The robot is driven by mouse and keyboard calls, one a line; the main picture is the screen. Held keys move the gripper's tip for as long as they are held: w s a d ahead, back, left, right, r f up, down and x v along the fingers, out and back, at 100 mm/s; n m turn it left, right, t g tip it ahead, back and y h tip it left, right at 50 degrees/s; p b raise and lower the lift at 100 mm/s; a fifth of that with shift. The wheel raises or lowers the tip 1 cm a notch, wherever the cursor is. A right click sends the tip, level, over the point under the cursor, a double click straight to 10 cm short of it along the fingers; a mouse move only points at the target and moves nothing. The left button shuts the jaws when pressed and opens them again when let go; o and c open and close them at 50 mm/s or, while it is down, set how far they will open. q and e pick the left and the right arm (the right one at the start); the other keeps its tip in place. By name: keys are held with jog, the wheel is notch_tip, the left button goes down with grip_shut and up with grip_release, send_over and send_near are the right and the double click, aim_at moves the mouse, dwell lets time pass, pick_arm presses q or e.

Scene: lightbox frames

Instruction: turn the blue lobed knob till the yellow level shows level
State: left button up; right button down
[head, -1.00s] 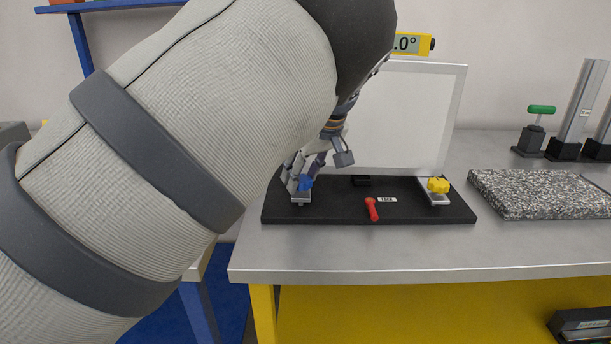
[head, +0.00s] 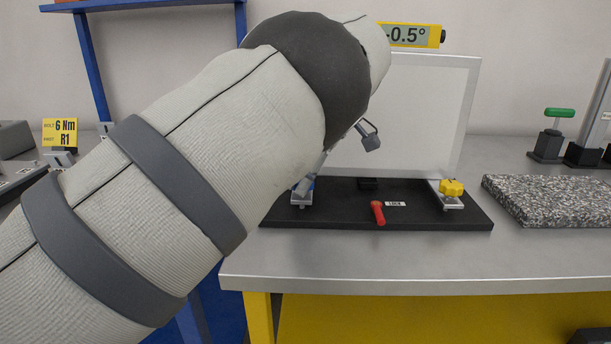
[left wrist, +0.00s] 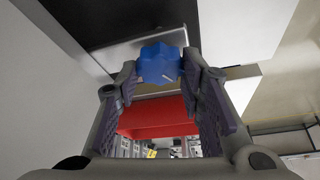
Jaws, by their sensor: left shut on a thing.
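The blue lobed knob (left wrist: 158,62) is between the two fingers of my left gripper (left wrist: 160,76), which is shut on it. The yellow level (head: 437,38) sits on top of the framed white panel (head: 425,110). Its display reads -0.5°, with its left part behind my arm. My right gripper is in neither view.
The black base (head: 400,217) carries a red lever (head: 378,212) and a yellow knob (head: 451,188) at its right. A speckled slab (head: 560,200) and a green-handled tool (head: 551,135) stand farther right. The bench front (head: 400,262) is clear.

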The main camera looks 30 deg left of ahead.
pick_arm(q)
jog(key=shift+w+r, duration=0.1)
jog(key=shift+r, duration=0.25)
jog(key=o, duration=1.2)
jog(key=shift+c, duration=0.2)
jog(key=shift+f, duration=0.15)
